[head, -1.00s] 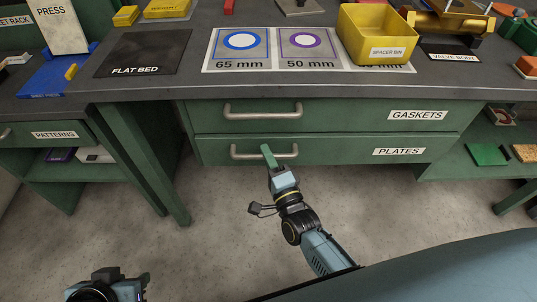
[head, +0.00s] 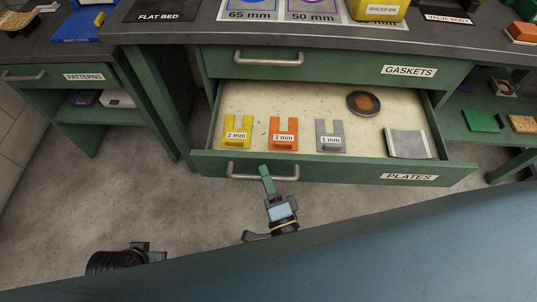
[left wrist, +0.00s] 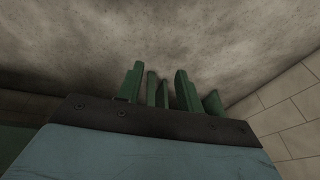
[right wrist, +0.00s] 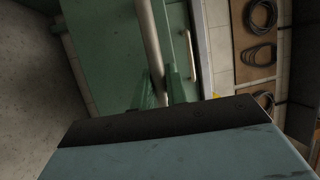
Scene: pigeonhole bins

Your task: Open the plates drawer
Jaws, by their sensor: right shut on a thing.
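The plates drawer (head: 330,170) is pulled out under the bench, its front labelled PLATES and its inside showing. My right gripper (head: 264,172) is shut on the bar handle (head: 240,172) of that drawer. The handle (right wrist: 149,40) runs between the green fingers in the right wrist view. In the drawer lie a yellow 2 mm plate (head: 238,132), an orange 3 mm plate (head: 283,133) and a grey 1 mm plate (head: 330,135). My left gripper (left wrist: 160,88) has its green fingers apart with nothing between them. Its arm shows at the lower left of the head view.
The gaskets drawer (head: 340,68) above is closed. A dark round disc (head: 363,103) and a grey sheet (head: 408,143) also lie in the plates drawer. The patterns drawer (head: 45,77) is at the left. Bare floor (head: 60,215) lies in front.

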